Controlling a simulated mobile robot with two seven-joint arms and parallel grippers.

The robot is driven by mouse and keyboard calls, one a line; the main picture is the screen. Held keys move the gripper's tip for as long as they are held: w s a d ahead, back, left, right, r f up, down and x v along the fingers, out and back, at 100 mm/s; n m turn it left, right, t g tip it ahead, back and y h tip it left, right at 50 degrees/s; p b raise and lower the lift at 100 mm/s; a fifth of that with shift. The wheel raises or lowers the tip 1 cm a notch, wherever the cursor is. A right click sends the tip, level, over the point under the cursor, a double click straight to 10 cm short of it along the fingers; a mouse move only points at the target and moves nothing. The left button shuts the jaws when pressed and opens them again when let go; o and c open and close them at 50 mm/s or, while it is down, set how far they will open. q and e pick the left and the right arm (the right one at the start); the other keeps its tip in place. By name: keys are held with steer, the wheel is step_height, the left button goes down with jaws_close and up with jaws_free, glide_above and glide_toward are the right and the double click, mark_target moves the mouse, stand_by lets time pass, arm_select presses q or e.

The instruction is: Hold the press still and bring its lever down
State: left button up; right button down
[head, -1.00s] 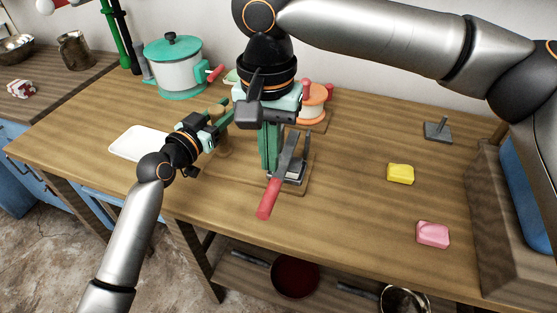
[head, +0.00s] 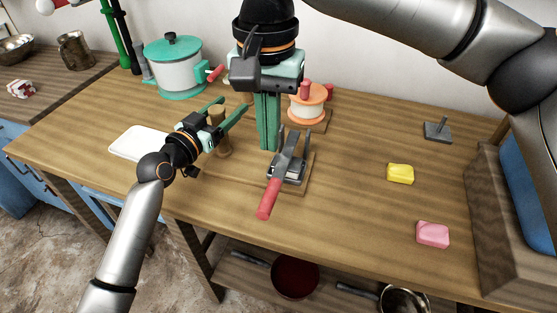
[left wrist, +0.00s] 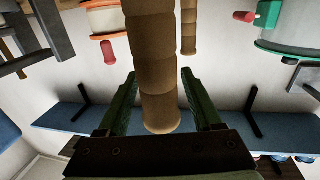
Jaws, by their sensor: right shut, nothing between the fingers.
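The press (head: 287,168) is a dark metal device on a small wooden board. Its lever has a red handle (head: 269,200) that slants toward the table's front edge. My right gripper (head: 268,149) points down, shut and empty, just behind the press and apart from the handle. My left gripper (head: 229,108) is open, left of the press. Its fingers stand either side of a brown turned wooden post (head: 221,138). In the left wrist view the post (left wrist: 155,75) shows between the spread fingers, with gaps on both sides.
An orange-and-white spool-like device (head: 308,105) stands behind the press. A green-lidded pot (head: 174,70) and white tray (head: 137,143) are to the left. Yellow (head: 400,174) and pink (head: 433,235) blocks and a grey base with a post (head: 438,131) are to the right.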

arm_select(q)
steer(key=shift+o, duration=0.3)
steer(key=shift+s, duration=0.1)
steer(key=v, duration=1.2)
steer(key=shift+f, duration=0.1)
